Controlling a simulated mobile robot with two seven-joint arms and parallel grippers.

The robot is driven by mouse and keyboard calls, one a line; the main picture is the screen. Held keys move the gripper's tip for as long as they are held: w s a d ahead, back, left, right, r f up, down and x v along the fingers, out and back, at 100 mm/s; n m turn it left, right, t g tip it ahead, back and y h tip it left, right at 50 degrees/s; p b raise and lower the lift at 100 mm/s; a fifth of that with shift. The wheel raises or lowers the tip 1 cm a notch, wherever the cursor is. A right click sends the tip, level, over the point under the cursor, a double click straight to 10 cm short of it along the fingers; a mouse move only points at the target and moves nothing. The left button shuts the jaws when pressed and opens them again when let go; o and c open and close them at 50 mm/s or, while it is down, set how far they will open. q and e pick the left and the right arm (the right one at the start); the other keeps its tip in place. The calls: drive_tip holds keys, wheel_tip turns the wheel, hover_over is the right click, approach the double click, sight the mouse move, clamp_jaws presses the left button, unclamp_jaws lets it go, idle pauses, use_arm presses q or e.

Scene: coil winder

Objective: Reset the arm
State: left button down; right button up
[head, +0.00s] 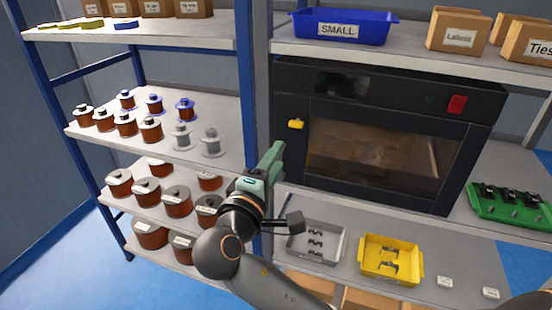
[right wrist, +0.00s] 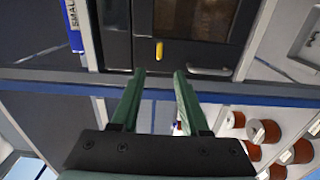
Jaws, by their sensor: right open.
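My right arm (head: 245,262) reaches in from the bottom right of the head view, bent, with its gripper (head: 274,158) raised in front of the blue shelf post. The right gripper also shows in the right wrist view (right wrist: 160,74), where its two green fingers stand apart with nothing between them. Its fingertips point toward the front of a black oven-like machine (head: 318,108) with a yellow knob (head: 296,124). The knob shows just beyond the fingertips in the wrist view (right wrist: 159,50). My left gripper is in neither view.
A blue post (head: 256,90) divides the shelves close to my right gripper. Several copper spools (head: 151,129) fill the left shelves. A grey tray (head: 338,250), yellow tray (head: 420,272) and green tray (head: 490,213) stand right. A blue SMALL bin (head: 375,25) is above.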

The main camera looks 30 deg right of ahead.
drive_tip(key=s+a+f+n+y+p, duration=0.15)
drive_tip(key=f+y, duration=0.25)
drive_tip(key=f, duration=0.5)
drive_tip(key=a+f+y, duration=0.2)
drive_tip(key=f+y, duration=0.1)
drive_tip(key=f, duration=0.5)
drive_tip(key=s+a+f+n+y+p, duration=0.15)
drive_tip(key=f+y, duration=0.25)
drive_tip(key=f, duration=0.5)
drive_tip(key=s+a+f+m+g+y, duration=0.1)
drive_tip(key=s+f+m+y, duration=0.1)
drive_tip(key=s+f+m, duration=0.2)
drive_tip(key=s+a+f+m+g+y, duration=0.1)
drive_tip(key=s+f+m+y, duration=0.2)
drive_tip(key=s, duration=0.8)
wheel_tip(320, 180, down, 4)
drive_tip(key=shift+s+a+f+m+p, duration=0.1)
drive_tip(key=shift+s+a+m+p, duration=0.2)
drive_tip(key=shift+m, duration=0.7)
drive_tip(key=shift+d, duration=0.2)
